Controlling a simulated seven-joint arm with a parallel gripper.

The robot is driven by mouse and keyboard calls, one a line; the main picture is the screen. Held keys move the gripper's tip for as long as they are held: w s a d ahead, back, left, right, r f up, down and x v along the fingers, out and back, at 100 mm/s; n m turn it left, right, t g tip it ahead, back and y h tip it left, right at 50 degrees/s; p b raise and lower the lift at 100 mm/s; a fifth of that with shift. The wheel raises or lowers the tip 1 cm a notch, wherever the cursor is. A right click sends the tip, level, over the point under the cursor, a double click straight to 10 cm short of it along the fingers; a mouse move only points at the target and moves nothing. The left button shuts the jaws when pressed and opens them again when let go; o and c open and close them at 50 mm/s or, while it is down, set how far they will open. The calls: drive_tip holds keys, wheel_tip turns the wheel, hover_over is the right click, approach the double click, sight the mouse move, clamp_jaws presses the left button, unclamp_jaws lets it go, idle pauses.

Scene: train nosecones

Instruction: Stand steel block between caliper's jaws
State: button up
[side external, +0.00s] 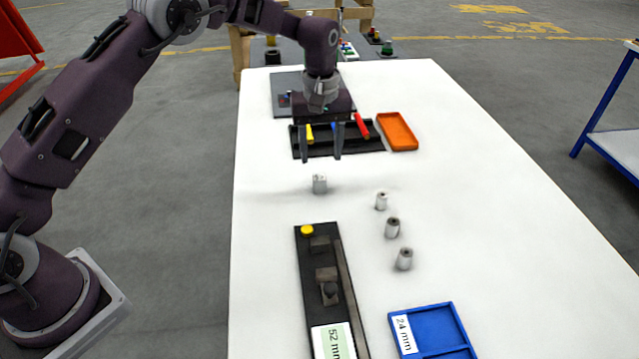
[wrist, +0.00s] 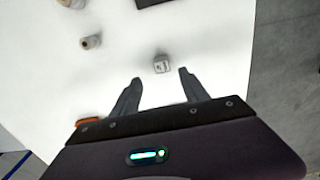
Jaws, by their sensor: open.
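The small steel block (side external: 319,184) stands on the white table, beyond the far end of the caliper. It also shows in the wrist view (wrist: 161,63), just ahead of the fingertips. The caliper (side external: 307,262) is a long black fixture with a yellow knob at its far end, two grey jaws and a "52 mm" label. A gap shows between its jaws, with no block in it. My gripper (side external: 321,158) points down with its fingers apart and empty, above and slightly beyond the block. In the wrist view the gripper (wrist: 160,76) has the block centred ahead of its opening.
Several metal cylinders (side external: 392,228) stand right of the caliper. A blue tray (side external: 432,330) labelled "24 mm" is at the near right. A black tool tray (side external: 365,144) and an orange tray (side external: 397,131) lie behind my gripper. The table's right side is clear.

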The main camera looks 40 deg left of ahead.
sight(319, 177)
wheel_tip(319, 177, down, 8)
drive_tip(key=shift+s+a, duration=0.1)
drive_tip(key=shift+s, duration=0.05)
clamp_jaws()
